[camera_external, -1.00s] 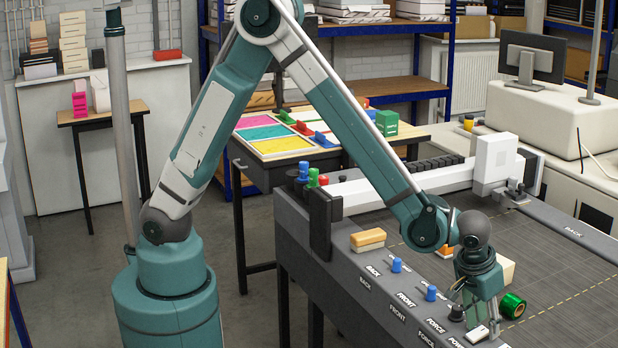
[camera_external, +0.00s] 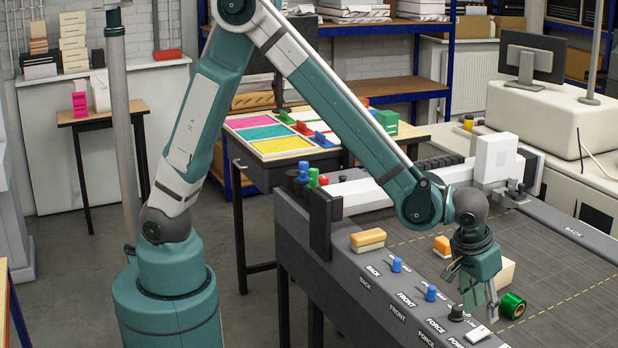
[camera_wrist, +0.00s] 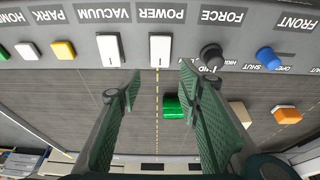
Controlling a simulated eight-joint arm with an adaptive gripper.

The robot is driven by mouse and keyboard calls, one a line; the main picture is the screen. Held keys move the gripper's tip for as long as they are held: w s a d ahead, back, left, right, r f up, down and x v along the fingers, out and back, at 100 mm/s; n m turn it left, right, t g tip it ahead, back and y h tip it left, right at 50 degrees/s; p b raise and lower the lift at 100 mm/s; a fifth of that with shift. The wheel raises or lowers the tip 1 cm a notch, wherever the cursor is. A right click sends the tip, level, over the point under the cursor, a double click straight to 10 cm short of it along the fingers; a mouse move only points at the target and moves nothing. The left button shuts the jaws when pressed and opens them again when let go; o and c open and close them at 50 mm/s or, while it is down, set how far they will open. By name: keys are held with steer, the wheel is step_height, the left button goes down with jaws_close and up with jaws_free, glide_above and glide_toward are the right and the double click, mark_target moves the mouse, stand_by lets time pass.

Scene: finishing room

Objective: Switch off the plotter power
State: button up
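The plotter's power switch is a white rocker (camera_wrist: 160,50) below the upside-down POWER label in the wrist view. A small dark mark shows on it; I cannot tell which way it is tipped. In the external view a white rocker (camera_external: 478,333), apparently this one, sits on the panel near the bottom edge. My gripper (camera_external: 478,302) is above the panel, apart from the rocker. In the wrist view my gripper (camera_wrist: 160,82) is open and empty, its two green fingers spread either side of the line to the power switch.
Beside it are the white vacuum switch (camera_wrist: 109,50), the black force knob (camera_wrist: 211,57) and a blue knob (camera_wrist: 268,57). A green roll (camera_external: 512,306) and an orange-topped block (camera_external: 442,245) lie on the plotter bed. The gantry (camera_external: 495,160) stands farther back.

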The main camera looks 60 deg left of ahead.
steer(key=v, duration=0.6)
stand_by(0.5)
steer(key=shift+a, duration=0.1)
steer(key=s+a+r+b, duration=0.1)
steer(key=a+r, duration=0.2)
steer(key=a, duration=0.7)
steer(key=s+a+r+t+b, duration=0.1)
steer(key=a+r, duration=0.3)
steer(key=a, duration=0.6)
steer(key=s+a+r+b, duration=0.1)
steer(key=a+r, duration=0.2)
steer(key=a, duration=0.7)
steer(key=s+a+f+t+b, duration=0.1)
steer(key=s+a, duration=0.6)
steer(key=a, duration=0.3)
steer(key=s+a+f+t+b, duration=0.1)
steer(key=s+a, duration=0.7)
steer(key=a, duration=0.3)
steer(key=shift+s+a+f+b, duration=0.15)
steer(key=shift+s+f+b, duration=0.1)
steer(key=shift+b, duration=0.05)
